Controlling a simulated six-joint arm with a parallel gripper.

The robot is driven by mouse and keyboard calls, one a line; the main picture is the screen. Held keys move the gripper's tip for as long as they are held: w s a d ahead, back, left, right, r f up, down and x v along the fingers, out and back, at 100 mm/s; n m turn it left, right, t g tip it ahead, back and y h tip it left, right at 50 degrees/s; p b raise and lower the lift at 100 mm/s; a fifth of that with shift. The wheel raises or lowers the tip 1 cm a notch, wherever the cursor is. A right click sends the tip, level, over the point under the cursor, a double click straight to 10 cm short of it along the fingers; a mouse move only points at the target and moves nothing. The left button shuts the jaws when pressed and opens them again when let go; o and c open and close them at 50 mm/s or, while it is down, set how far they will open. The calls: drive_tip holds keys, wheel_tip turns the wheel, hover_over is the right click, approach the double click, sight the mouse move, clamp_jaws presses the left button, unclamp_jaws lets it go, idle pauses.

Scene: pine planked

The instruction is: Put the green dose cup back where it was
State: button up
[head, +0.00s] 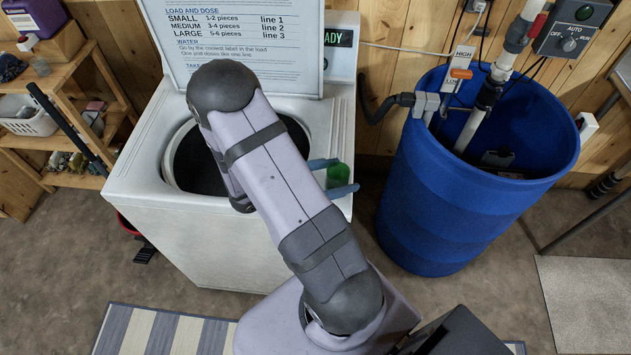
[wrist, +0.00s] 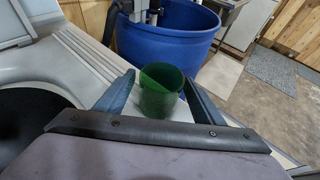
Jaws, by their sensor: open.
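The green dose cup (head: 338,175) stands on the right part of the white washing machine's top (head: 342,125), to the right of the open drum. In the wrist view the cup (wrist: 158,92) is upright and sits between the two blue fingers of my gripper (wrist: 163,98). My gripper (head: 336,176) is open, with one finger on each side of the cup, and gaps show between the fingers and the cup. The cup's base is partly hidden by the gripper's dark front bar in the wrist view.
The washer's lid (head: 245,45) stands open with a printed dose chart, and the dark drum (head: 200,160) is open. A blue barrel (head: 430,210) with pipes stands to the right. A wooden shelf (head: 75,75) with a white basket (head: 28,118) is at the left.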

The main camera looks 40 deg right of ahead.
sight(328, 179)
drive_tip(key=b+v, duration=0.2)
drive_tip(key=v, duration=0.6)
drive_tip(key=shift+f, duration=0.1)
drive_tip(key=s+a+m+g+y, duration=0.2)
drive_tip(key=s+a+m+y, duration=0.5)
drive_tip(key=m, duration=0.2)
drive_tip(key=w+a+r+m+t+y, duration=0.1)
drive_tip(key=a+m+t+y, duration=0.3)
drive_tip(key=a, duration=0.5)
drive_tip(key=w+m+y, duration=0.1)
drive_tip(key=m+y, duration=0.1)
drive_tip(key=m, duration=0.1)
drive_tip(key=shift+w, duration=0.2)
drive_tip(key=shift+a, duration=0.1)
